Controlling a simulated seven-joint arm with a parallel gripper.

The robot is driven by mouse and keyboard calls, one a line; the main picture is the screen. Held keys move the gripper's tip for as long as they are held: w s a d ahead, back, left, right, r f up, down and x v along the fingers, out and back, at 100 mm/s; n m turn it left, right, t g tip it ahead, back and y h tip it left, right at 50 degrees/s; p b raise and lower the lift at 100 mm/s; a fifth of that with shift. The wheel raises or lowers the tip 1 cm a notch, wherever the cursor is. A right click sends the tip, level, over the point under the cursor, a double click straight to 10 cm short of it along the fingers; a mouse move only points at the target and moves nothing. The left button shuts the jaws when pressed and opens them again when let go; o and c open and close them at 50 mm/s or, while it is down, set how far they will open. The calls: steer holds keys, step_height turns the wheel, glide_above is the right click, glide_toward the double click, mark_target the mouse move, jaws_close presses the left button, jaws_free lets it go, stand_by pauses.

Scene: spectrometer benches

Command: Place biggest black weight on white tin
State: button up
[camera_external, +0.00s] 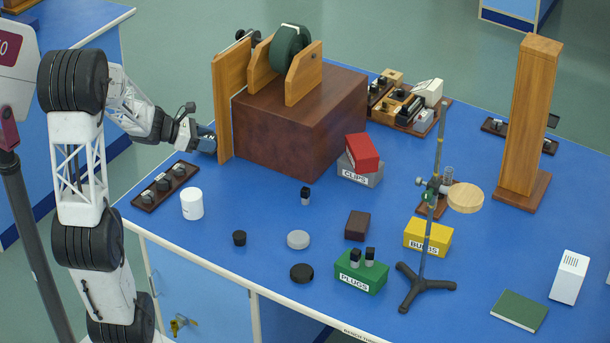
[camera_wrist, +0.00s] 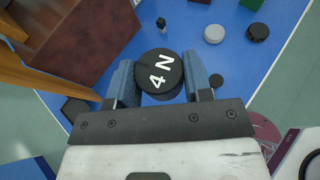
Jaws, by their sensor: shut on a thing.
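My gripper (camera_wrist: 161,80) is shut on a round black weight (camera_wrist: 158,72) marked "4 N", held between its blue fingers. In the external view my gripper (camera_external: 206,139) is raised above the bench, beside the tall wooden board; the weight cannot be made out there. The white tin (camera_external: 192,204) stands upright on the blue bench, below my gripper in the picture, with nothing on its top. I cannot see the tin in the wrist view. A black disc (camera_external: 302,273) and a smaller black weight (camera_external: 239,238) lie on the bench; they also show in the wrist view (camera_wrist: 258,32) (camera_wrist: 216,81).
A wooden board (camera_external: 222,110) and brown box (camera_external: 300,125) stand close right of my gripper. A dark tray with knobs (camera_external: 165,186) lies left of the tin. A grey disc (camera_external: 298,239), green box (camera_external: 361,276) and tripod stand (camera_external: 425,285) are farther right.

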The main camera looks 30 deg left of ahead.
steer(key=shift+s+a+f+n+t+y, duration=0.7)
steer(key=shift+s+a+f, duration=0.5)
steer(key=shift+s, duration=7.45)
step_height(320, 180, down, 11)
steer(key=shift+w, duration=0.2)
glide_above(188, 195)
steer(key=shift+w+f, duration=0.15)
steer(key=shift+f, duration=0.6)
steer(key=shift+f, duration=1.75)
steer(key=shift+f, duration=0.1)
